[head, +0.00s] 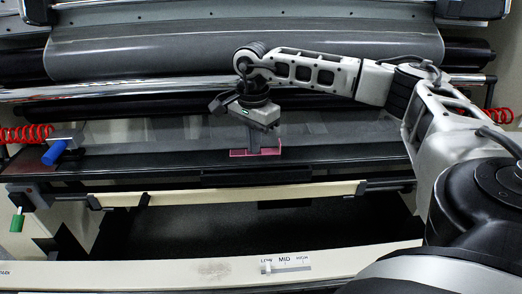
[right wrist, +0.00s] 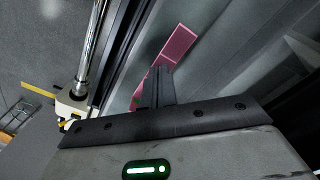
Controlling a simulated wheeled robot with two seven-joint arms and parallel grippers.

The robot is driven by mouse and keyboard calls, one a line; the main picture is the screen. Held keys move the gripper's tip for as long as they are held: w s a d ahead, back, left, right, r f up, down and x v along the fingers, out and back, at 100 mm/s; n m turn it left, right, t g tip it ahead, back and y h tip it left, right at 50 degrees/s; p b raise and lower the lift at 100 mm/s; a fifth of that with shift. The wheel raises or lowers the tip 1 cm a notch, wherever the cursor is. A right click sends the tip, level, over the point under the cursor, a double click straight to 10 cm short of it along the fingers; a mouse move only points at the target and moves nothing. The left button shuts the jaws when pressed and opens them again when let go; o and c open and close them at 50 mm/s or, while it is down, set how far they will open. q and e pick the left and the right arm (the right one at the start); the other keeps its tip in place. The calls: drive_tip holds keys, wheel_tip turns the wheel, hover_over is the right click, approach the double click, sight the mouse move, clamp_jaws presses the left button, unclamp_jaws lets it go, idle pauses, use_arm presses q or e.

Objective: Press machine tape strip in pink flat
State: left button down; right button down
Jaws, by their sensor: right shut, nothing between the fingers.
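The pink tape strip (head: 238,153) lies on the dark ledge of the machine in the head view, left of its middle. It also shows in the right wrist view (right wrist: 178,45), running diagonally behind my fingers. My right gripper (head: 255,149) points down over the strip, with its fingertips at the strip's middle and hiding part of it. Its fingers are closed together in the right wrist view (right wrist: 160,72), with nothing between them. I cannot tell for sure whether the tips touch the strip. My left gripper is not in view.
A large grey roll (head: 240,50) spans the machine above the ledge. A blue-handled tool (head: 54,152) on a red coiled hose is at the left. A cream bar (head: 230,194) runs below the ledge, and a front rail with a slider label (head: 286,262) is nearest.

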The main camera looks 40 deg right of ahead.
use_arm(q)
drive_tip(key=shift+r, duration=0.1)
